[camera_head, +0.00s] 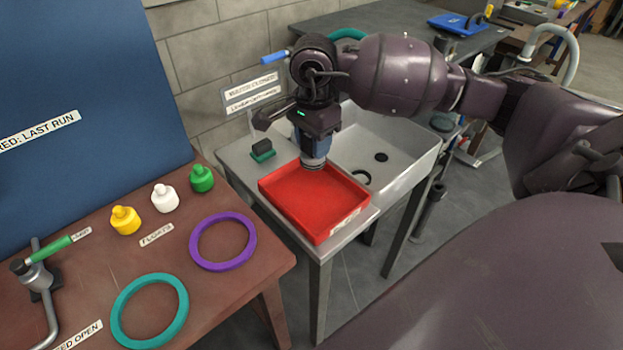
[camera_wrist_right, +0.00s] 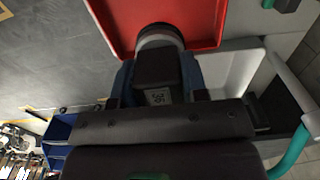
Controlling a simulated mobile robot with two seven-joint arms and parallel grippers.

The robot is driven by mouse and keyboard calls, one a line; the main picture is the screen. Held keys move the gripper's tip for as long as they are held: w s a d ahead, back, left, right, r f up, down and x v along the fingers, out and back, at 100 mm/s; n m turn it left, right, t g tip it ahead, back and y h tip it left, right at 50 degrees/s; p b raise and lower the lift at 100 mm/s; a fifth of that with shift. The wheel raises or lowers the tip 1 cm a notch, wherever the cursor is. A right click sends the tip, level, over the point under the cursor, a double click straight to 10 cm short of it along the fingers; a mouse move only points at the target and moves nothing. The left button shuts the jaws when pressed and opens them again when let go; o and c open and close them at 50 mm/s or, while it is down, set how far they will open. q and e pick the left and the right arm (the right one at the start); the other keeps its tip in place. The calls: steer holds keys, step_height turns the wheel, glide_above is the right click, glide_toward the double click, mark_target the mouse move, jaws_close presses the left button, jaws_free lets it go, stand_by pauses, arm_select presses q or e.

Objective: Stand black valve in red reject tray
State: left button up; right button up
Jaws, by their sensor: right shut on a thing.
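The red reject tray (camera_head: 308,203) lies on the grey sink unit's left part, and part of it shows at the top of the wrist view (camera_wrist_right: 205,32). My right gripper (camera_head: 317,150) points down over the tray's far part. It is shut on the black valve (camera_wrist_right: 157,68), a dark block with a small numbered label and a round grey end. In the head view only the valve's grey round end (camera_head: 313,163) shows below the fingers. It looks upright; I cannot tell whether it touches the tray floor. My left gripper is not in view.
A sink basin (camera_head: 385,150) adjoins the tray on the right. A small black and green block (camera_head: 262,150) stands behind the tray. The brown table (camera_head: 240,285) at left holds yellow, white and green flasks, a purple ring (camera_head: 223,241) and a teal ring (camera_head: 150,311).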

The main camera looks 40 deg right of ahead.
step_height(320, 180, down, 10)
steer(key=shift+f+b, duration=0.1)
steer(key=shift+b, duration=0.45)
steer(key=shift+f, duration=0.2)
steer(key=shift+f, duration=0.15)
steer(key=o, duration=1.1)
